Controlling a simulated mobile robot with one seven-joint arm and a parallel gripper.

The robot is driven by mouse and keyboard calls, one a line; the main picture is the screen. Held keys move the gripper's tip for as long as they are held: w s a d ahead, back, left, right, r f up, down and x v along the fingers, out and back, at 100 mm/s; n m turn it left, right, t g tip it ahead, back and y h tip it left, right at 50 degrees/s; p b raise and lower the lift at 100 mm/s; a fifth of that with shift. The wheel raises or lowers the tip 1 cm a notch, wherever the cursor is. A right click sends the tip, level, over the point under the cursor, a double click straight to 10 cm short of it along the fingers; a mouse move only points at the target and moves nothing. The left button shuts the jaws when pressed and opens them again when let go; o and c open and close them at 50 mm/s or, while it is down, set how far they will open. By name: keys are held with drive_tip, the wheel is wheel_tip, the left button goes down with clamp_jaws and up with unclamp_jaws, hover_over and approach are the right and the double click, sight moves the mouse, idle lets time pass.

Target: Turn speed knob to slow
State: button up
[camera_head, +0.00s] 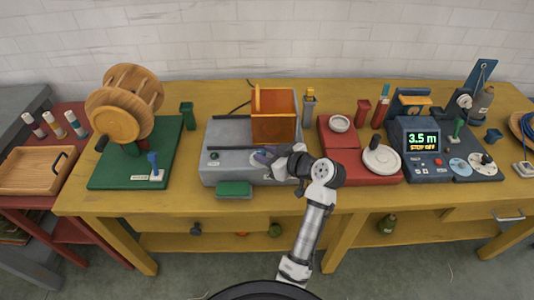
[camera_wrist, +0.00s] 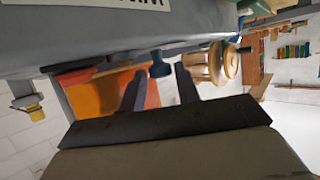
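The grey machine (camera_head: 222,135) with the orange box (camera_head: 273,128) on it stands mid-bench. My gripper (camera_head: 262,156) is at its front face, right of centre. In the wrist view, my gripper (camera_wrist: 160,86) has its two dark fingers apart. A small dark blue knob-like part (camera_wrist: 160,66) shows between and just beyond the fingertips; I cannot tell whether they touch it. I cannot tell for sure that it is the speed knob, nor read its setting. In the head view my gripper and wrist hide that part of the face. A label (camera_wrist: 130,3) on the machine is cut off.
A green-based stand with a wooden reel (camera_head: 118,115) is left. A green pedal-like block (camera_head: 234,188) lies in front of the machine. A red scale-like unit (camera_head: 350,165) and a dark console reading 3.5 m (camera_head: 422,141) are right. Bare bench (camera_head: 190,200) shows along the front.

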drive_tip(key=shift+o, duration=1.3)
drive_tip(key=b+v, duration=0.3)
drive_tip(key=v, duration=1.1)
drive_tip(key=shift+w+a, duration=0.1)
